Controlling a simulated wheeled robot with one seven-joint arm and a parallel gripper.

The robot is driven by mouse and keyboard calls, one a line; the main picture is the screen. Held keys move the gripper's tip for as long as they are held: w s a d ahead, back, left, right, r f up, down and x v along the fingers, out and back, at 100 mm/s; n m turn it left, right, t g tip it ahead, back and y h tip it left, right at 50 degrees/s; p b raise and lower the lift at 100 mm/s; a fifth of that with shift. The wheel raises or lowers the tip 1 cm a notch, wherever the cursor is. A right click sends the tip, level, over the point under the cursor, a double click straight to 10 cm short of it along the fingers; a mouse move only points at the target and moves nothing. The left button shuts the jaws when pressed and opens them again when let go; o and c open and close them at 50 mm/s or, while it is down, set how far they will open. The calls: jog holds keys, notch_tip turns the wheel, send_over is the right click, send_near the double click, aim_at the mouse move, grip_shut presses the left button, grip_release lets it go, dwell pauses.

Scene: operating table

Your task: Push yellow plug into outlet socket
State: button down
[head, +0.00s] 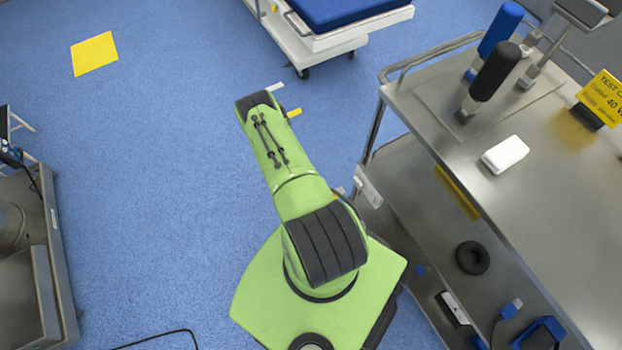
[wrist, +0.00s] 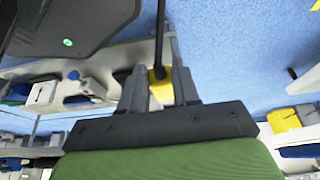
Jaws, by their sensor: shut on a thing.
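The yellow plug (wrist: 161,90) is between the two grey fingers of my gripper (wrist: 160,74) in the wrist view, with a black cable running up from it. My gripper is shut on it. In the head view my green arm hides most of the gripper. A small yellow piece shows beside the arm's far end, but I cannot tell if it is the plug. I cannot make out the outlet socket for certain. A small white box (head: 368,185) is on the near left corner of the steel cart, its face too small to read.
The steel cart (head: 440,140) stands at the right, with a white block (head: 504,154) and upright handled tools on top. A bed with a blue mattress (head: 345,8) is at the back. A metal unit (head: 30,270) is at left.

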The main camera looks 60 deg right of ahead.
aim_at(339, 191)
jog(key=shift+w+f, duration=0.1)
jog(key=shift+f, duration=0.25)
jog(key=shift+s+d+b, duration=0.15)
jog(key=shift+s+d, duration=0.35)
jog(key=shift+d, duration=0.4)
jog(key=shift+s+d+b, duration=0.15)
jog(key=shift+s+d, duration=0.3)
jog(key=shift+d, duration=0.45)
jog(key=shift+s+d+b, duration=0.25)
jog(key=shift+d, duration=0.3)
jog(key=shift+s+d+b, duration=0.25)
jog(key=shift+d, duration=0.25)
dwell(0.5)
jog(key=shift+s+d, duration=0.15)
jog(key=shift+d, duration=0.2)
jog(key=c, duration=0.7)
grip_release()
jog(key=shift+c, duration=0.2)
jog(key=shift+a+r, duration=0.1)
jog(key=shift+r, duration=0.05)
